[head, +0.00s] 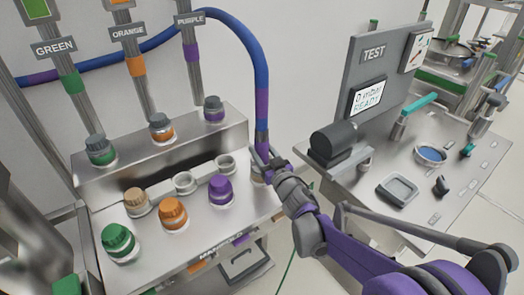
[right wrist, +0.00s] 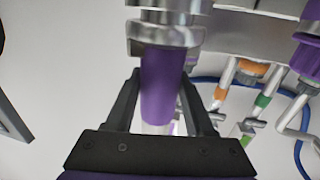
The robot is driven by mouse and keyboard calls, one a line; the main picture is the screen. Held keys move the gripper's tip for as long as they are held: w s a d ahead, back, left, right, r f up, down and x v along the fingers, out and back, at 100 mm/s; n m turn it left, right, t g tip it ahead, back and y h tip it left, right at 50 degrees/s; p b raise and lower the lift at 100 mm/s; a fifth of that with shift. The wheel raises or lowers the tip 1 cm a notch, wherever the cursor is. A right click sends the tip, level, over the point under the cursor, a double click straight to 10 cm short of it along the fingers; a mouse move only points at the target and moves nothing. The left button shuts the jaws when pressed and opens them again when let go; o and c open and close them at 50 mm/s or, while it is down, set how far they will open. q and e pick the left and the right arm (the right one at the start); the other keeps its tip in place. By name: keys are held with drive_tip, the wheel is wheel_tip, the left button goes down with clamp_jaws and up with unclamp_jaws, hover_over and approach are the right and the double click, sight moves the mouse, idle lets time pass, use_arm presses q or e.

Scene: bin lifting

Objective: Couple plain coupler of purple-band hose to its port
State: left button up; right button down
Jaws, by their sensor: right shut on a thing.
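The blue hose (head: 262,60) arches from the left behind the labelled pipes and drops at the right. A purple band (head: 262,105) is near its lower end, with a grey metal coupler (head: 261,138) below. My right gripper (head: 264,158) is shut on this hose end over the manifold's right end. In the right wrist view the purple band (right wrist: 162,80) stands between the fingers, with metal rings (right wrist: 165,35) beyond them. A port under the gripper (head: 258,180) is mostly hidden; I cannot tell whether the coupler touches it. My left gripper is not in view.
A test bench (head: 440,190) with a screen (head: 368,96) stands right. Floor shows between them.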

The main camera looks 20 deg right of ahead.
drive_tip(key=shift+f, duration=0.35)
idle(0.3)
drive_tip(key=shift+c, duration=0.9)
unclamp_jaws()
drive_tip(key=shift+s, duration=0.1)
drive_tip(key=s+d, duration=0.2)
drive_tip(key=s, duration=0.8)
drive_tip(key=shift+s+b, duration=0.3)
drive_tip(key=shift+b, duration=0.1)
